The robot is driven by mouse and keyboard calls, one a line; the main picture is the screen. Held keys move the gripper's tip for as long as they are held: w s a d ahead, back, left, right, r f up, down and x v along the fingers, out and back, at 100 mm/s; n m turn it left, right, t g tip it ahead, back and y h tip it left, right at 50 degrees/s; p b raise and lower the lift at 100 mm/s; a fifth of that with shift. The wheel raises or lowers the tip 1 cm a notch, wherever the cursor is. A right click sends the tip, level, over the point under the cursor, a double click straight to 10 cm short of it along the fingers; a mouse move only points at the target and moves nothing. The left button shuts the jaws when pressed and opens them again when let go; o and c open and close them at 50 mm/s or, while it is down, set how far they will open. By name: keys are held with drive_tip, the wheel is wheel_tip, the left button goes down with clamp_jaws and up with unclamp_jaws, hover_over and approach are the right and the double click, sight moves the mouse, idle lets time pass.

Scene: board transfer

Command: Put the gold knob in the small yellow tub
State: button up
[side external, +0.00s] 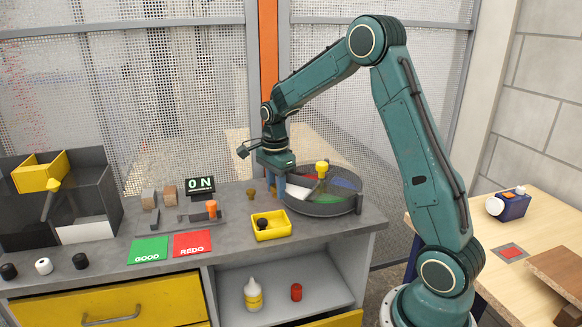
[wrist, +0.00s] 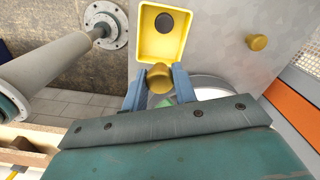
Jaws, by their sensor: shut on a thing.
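My gripper (wrist: 160,86) is shut on a gold knob (wrist: 160,72), held between its two blue fingers in the wrist view. In the side view my gripper (side external: 279,188) points down by the left rim of the round divided tray; how high the knob is there is hard to tell. The small yellow tub (side external: 277,234) stands on the grey counter, nearer the camera than my gripper. In the wrist view the tub (wrist: 144,50) lies just beyond the held knob, with a dark round knob (wrist: 164,22) inside it.
Another gold knob (wrist: 257,42) stands on the counter. The round divided tray (side external: 322,208) has a yellow knob (side external: 322,167) on it. Green and red cards (side external: 148,250) lie left of the tub. Dark and white knobs (side external: 43,266) stand along the left front.

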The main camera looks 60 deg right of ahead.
wheel_tip(320, 180, down, 6)
drive_tip(key=shift+f, duration=0.1)
drive_tip(key=shift+f, duration=2)
drive_tip(key=shift+f, duration=0.1)
drive_tip(key=o, duration=0.7)
wheel_tip(320, 180, up, 12)
drive_tip(key=shift+f, duration=0.1)
drive_tip(key=shift+r, duration=0.25)
